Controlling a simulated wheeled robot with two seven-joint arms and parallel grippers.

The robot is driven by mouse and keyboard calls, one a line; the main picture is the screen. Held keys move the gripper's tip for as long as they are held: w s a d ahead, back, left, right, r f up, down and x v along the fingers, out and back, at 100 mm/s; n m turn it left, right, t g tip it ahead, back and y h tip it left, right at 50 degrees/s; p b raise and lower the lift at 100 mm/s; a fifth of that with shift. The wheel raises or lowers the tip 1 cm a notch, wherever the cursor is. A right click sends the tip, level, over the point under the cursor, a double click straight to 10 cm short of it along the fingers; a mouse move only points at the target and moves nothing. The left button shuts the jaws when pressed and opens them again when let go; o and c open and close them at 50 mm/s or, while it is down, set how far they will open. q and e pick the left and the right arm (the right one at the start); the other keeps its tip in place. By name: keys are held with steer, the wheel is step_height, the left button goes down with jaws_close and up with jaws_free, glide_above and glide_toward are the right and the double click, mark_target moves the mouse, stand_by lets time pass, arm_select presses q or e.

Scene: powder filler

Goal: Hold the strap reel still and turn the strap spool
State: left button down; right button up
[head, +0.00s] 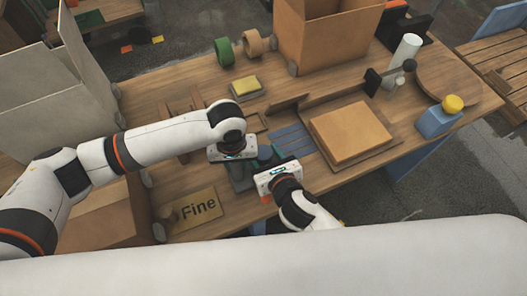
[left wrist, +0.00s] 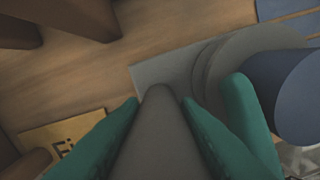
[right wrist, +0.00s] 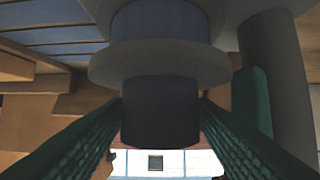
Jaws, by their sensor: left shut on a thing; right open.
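The strap reel shows in the left wrist view as a grey upright post (left wrist: 155,135) on a flat grey base (left wrist: 160,72). My left gripper (left wrist: 160,103) is shut on the post, a green finger on each side. In the head view the grippers largely hide the reel.
A sign reading "Fine" (head: 198,208) lies left of the grippers. Blue slats (head: 292,138) and a brown box (head: 350,134) on a tray lie to the right. A yellow-topped block (head: 246,88) and tape rolls (head: 254,43) stand farther back. Bare tabletop (head: 325,187) shows at front right.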

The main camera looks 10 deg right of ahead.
steer(key=shift+w+a+f, duration=0.15)
steer(key=shift+w+f, duration=0.05)
steer(key=shift+w, duration=0.35)
steer(key=c, duration=0.7)
steer(key=shift+s+m+t+h, duration=0.1)
steer(key=shift+m+t+h, duration=0.2)
steer(key=shift+m+h, duration=1.45)
steer(key=o, duration=0.7)
